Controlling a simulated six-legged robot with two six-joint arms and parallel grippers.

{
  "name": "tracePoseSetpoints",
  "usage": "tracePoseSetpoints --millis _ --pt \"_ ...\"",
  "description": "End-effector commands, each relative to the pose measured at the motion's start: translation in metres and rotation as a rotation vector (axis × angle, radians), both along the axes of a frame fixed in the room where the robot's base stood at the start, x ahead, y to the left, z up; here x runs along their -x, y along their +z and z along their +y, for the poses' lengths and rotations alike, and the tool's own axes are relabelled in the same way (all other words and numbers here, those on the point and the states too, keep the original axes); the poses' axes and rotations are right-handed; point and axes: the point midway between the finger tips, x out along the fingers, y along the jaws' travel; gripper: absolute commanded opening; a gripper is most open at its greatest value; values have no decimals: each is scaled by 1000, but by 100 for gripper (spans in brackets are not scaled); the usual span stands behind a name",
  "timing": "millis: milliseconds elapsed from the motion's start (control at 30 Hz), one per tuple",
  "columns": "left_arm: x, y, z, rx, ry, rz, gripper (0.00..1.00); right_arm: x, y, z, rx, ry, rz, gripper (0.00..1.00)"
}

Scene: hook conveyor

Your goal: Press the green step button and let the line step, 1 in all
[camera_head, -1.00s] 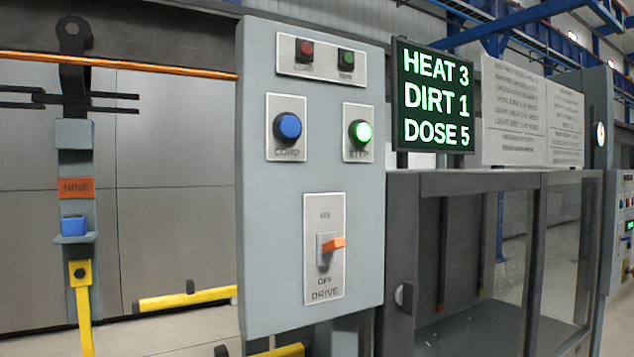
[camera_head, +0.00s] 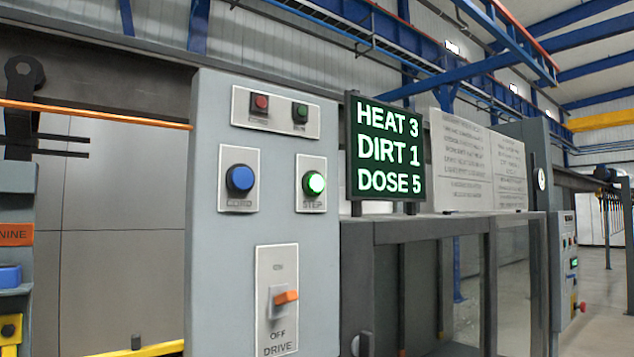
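The green step button (camera_head: 314,183) is lit and sits on a plate labelled STEP, on the right side of the grey control panel (camera_head: 225,290). The blue button (camera_head: 240,178) is to its left, on a plate labelled CORD. The orange drive switch (camera_head: 285,298) is lower on the panel, between the ON and OFF labels. A small red lamp or button (camera_head: 260,103) and a small dark green one (camera_head: 300,112) are at the panel's top. Neither of my grippers shows in this view, and nothing touches the step button.
A lit sign (camera_head: 388,150) reads HEAT 3, DIRT 1, DOSE 5. A grey cabinet (camera_head: 450,228) with glass panes stands right of the panel. A hanging carrier (camera_head: 14,205) marked NINE is at the left edge. A yellow rail (camera_head: 140,350) runs low behind. Open floor shows at far right.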

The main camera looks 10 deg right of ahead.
Motion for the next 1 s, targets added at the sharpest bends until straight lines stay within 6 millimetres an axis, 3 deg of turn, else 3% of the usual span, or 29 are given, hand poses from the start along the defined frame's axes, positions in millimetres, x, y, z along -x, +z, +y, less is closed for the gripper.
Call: tracePoseSetpoints --millis 33,167,200,1000 --pt "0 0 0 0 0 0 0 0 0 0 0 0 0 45" --pt "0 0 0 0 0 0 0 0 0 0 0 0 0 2" --pt "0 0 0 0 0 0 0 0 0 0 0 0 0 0" --pt "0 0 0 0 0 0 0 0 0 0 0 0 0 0"
